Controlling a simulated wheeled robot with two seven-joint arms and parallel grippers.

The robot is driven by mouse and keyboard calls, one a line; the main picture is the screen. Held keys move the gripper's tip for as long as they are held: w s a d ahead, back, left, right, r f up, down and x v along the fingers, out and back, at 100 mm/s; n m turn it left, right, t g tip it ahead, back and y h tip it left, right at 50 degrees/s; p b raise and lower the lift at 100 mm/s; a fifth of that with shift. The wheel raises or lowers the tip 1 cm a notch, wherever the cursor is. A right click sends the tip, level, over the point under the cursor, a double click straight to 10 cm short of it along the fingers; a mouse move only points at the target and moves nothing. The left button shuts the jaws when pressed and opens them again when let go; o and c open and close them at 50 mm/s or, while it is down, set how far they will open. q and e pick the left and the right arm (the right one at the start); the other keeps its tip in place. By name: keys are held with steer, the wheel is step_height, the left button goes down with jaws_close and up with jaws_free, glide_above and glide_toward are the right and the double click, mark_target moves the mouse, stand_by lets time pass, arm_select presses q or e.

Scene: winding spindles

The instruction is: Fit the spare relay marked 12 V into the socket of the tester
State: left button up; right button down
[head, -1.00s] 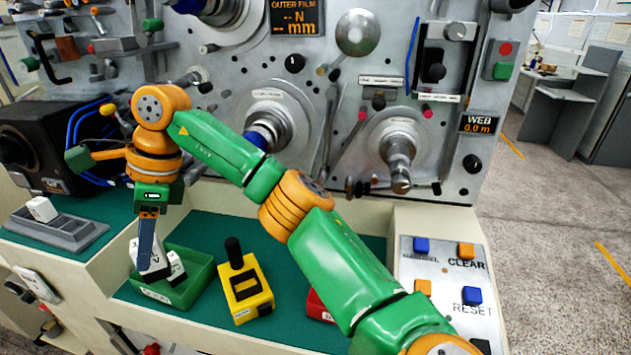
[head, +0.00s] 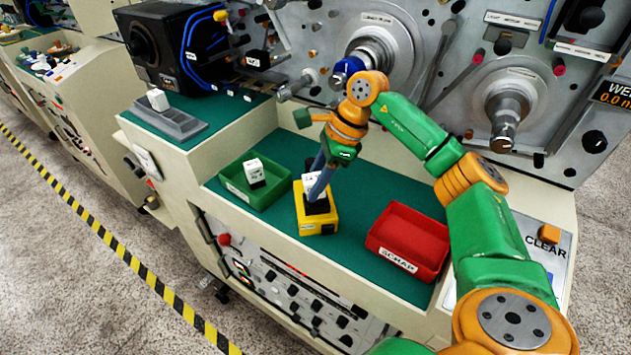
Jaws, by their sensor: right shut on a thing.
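The yellow tester (head: 318,225) stands on the green mat, with a dark socket area on its top. My right gripper (head: 317,190) is over it, shut on a white relay (head: 308,181). The relay is at the top of the tester, partly hidden by the fingers. I cannot tell whether it is seated or just above the socket. Its marking is not readable. Another white relay with a dark base (head: 254,171) is in the green tray (head: 234,193), left of the tester. My left gripper is not in view.
A red tray marked SCRAP (head: 398,258) stands right of the tester. The machine panel with spindles (head: 508,112) rises behind. Bare green mat lies between tester and red tray.

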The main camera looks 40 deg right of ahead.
steer(key=shift+s+f, duration=0.15)
steer(key=shift+f, duration=0.2)
steer(key=c, duration=0.7)
jaws_free()
steer(key=shift+d, duration=0.1)
steer(key=shift+o, duration=1)
steer(key=shift+w+d+f, duration=0.1)
steer(key=shift+w+d, duration=0.1)
steer(key=shift+d, duration=0.05)
steer(key=shift+s+r, duration=0.1)
steer(key=shift+r, duration=0.3)
steer(key=p+v, duration=0.1)
steer(key=v, duration=1)
steer(key=shift+r, duration=0.2)
steer(key=shift+d, duration=0.15)
